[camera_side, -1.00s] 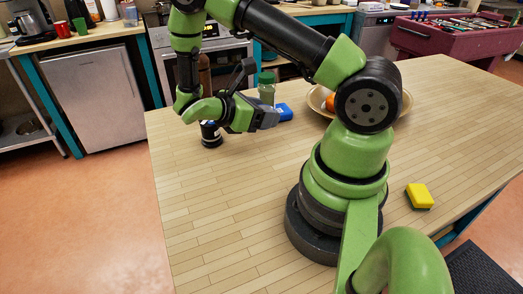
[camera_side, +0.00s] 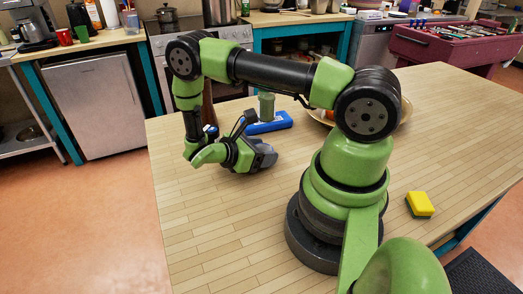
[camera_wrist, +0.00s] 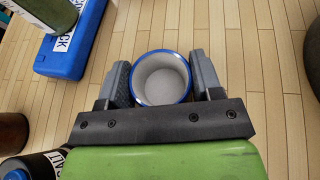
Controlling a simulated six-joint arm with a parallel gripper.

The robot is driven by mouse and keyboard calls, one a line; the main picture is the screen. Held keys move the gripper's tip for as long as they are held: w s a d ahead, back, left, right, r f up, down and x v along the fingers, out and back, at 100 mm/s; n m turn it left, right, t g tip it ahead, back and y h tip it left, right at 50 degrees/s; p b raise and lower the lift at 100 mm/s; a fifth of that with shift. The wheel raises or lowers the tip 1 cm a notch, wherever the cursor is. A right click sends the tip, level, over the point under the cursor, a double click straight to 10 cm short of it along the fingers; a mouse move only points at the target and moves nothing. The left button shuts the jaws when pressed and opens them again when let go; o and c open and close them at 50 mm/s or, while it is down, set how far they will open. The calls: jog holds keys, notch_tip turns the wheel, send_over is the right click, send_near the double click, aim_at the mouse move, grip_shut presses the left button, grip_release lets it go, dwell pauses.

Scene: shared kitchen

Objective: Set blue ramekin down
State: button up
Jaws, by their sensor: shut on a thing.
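The blue ramekin (camera_wrist: 162,85) shows in the wrist view as a round cup with a blue rim and a pale, empty inside. My gripper (camera_wrist: 160,66) is shut on it, one finger on each side. The ramekin looks upright, with its mouth facing the wrist camera. In the side view my gripper (camera_side: 267,157) is low over the wooden table (camera_side: 220,225), and the ramekin is hidden behind it. I cannot tell whether the ramekin's base touches the table.
A blue box (camera_side: 275,123) lies behind my gripper, with a green jar (camera_side: 266,106) at it. A dark jar (camera_wrist: 35,166) and a brown bottle (camera_wrist: 12,134) stand nearby. A bowl (camera_side: 405,112) and yellow sponge (camera_side: 420,204) are to the right. The front-left table is clear.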

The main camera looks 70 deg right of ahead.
jog(key=shift+f, duration=0.15)
jog(key=o, duration=1)
jog(key=v, duration=0.9)
jog(key=shift+a, duration=0.4)
jog(key=shift+w+a+r, duration=0.15)
jog(key=shift+r, duration=0.4)
jog(key=s+a+r+m+t+y, duration=0.3)
jog(key=r+m+t+y, duration=0.1)
jog(key=r, duration=0.4)
jog(key=s+a+r+m+t+y, duration=0.3)
jog(key=r+m+t+y, duration=0.1)
jog(key=r, duration=0.5)
jog(key=s+a+r+m+t+y, duration=0.3)
jog(key=r+m+t, duration=0.3)
jog(key=r, duration=0.2)
jog(key=shift+s+r+y, duration=0.3)
jog(key=shift+s+y, duration=0.1)
jog(key=shift+y, duration=0.5)
jog(key=shift+o, duration=0.5)
jog(key=shift+s+a+r+m+t, duration=0.15)
jog(key=shift+s+m+t, duration=0.05)
jog(key=shift+m+t, duration=0.25)
